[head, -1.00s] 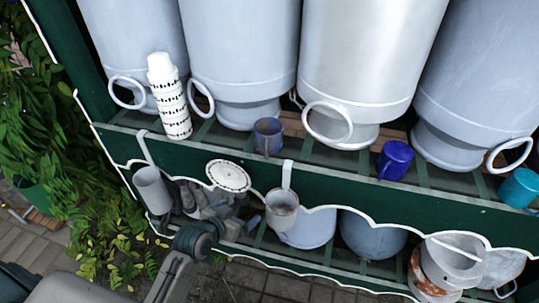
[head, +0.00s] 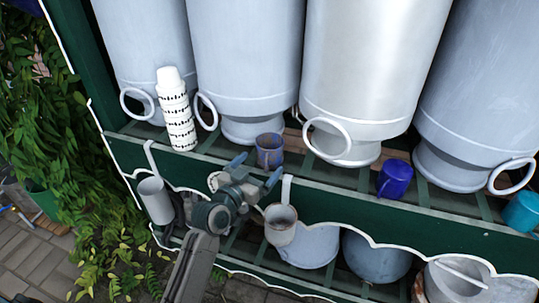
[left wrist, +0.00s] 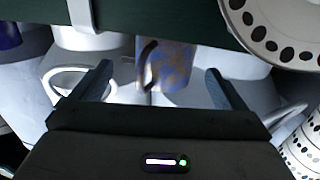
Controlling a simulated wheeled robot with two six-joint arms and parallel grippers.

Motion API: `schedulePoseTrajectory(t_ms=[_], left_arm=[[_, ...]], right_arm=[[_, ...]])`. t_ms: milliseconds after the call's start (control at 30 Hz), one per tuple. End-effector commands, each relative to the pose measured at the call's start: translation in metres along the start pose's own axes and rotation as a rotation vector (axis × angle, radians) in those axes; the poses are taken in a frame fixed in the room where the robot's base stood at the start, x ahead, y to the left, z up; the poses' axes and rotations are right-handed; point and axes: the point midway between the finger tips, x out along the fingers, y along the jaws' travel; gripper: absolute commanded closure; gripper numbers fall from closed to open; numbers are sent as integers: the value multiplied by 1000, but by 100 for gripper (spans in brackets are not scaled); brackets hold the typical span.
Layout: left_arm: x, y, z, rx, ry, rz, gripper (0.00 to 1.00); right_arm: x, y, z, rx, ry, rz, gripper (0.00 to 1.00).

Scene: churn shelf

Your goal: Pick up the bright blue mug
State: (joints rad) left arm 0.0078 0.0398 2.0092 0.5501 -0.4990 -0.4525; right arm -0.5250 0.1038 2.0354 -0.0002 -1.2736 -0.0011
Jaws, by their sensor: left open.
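A bright, deep blue mug (head: 395,179) stands on the green shelf, right of the middle in the head view. A dark blue piece, likely this mug (left wrist: 8,36), shows at the left edge of the left wrist view. My left gripper (head: 256,168) is open and empty, at the shelf's front edge and well left of the bright blue mug. It faces a worn blue-and-brown mug (head: 270,151). In the left wrist view that worn mug (left wrist: 168,66) appears between the fingers, beyond the tips. My right gripper is out of view.
Large grey churns (head: 376,75) stand behind the mugs. A stack of white cups (head: 177,118) is at left, and a teal mug (head: 522,212) at far right. A dotted plate (left wrist: 280,30) and a hanging dipper (head: 281,226) are close to my left gripper.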

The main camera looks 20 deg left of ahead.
Motion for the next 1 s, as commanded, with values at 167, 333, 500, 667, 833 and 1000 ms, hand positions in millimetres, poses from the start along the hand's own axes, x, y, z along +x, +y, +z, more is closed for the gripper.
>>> schedulePoseTrajectory(t_ms=[167, 333, 500, 667, 833, 1000], left_arm=[[22, -6, -6, 0, 1, 0, 6], [45, -7, -6, -2, 0, -1, 6], [52, -7, -5, 0, -1, 0, 6], [52, -7, -5, 0, -1, 0, 8], [51, -7, -5, 0, -1, 0, 41], [51, -7, -5, 0, 0, 0, 59]], right_arm=[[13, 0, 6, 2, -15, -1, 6], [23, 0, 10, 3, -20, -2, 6], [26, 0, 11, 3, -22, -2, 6], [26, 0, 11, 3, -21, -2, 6], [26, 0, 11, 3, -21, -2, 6], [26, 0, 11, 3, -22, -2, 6]])
